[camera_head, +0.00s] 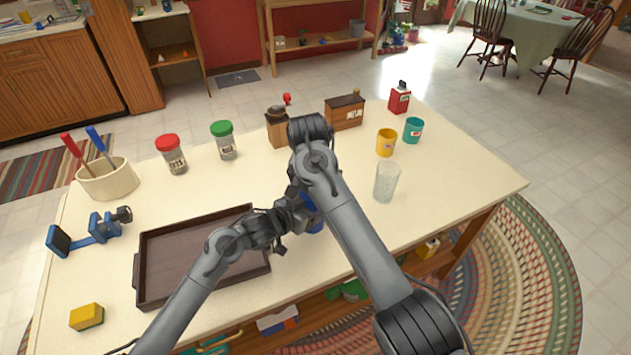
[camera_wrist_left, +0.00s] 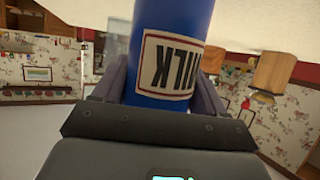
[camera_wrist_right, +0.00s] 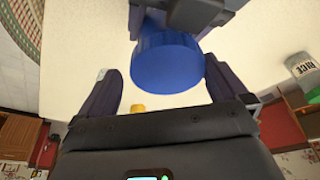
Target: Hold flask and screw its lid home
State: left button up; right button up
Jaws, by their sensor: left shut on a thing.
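The blue flask with a white MILK label (camera_wrist_left: 172,65) stands between the two fingers of my left gripper (camera_wrist_left: 160,92), which is shut on it. In the head view, only a strip of the flask (camera_head: 314,222) shows, behind my arms, and my left gripper (camera_head: 296,214) reaches it from the left. In the right wrist view, a round blue top, apparently the lid (camera_wrist_right: 166,66), lies between the spread fingers of my right gripper (camera_wrist_right: 163,88). The right gripper is open, with a clear gap on the left side. The join between lid and flask is hidden.
A dark tray (camera_head: 190,262) lies left of the flask. A clear glass (camera_head: 386,182), a yellow mug (camera_head: 386,142) and a teal mug (camera_head: 413,130) stand to the right. Red-lidded (camera_head: 173,155) and green-lidded (camera_head: 224,141) jars stand behind. The front right tabletop is clear.

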pick_arm(q)
jog(key=shift+r, duration=0.1)
pick_arm(e)
jog(key=shift+r, duration=0.85)
pick_arm(q)
jog(key=shift+d, duration=0.15)
pick_arm(e)
jog(key=shift+a+r, duration=0.1)
jog(key=shift+r, duration=2.65)
pick_arm(q)
jog(key=o, duration=1.1)
jog(key=shift+s, duration=0.15)
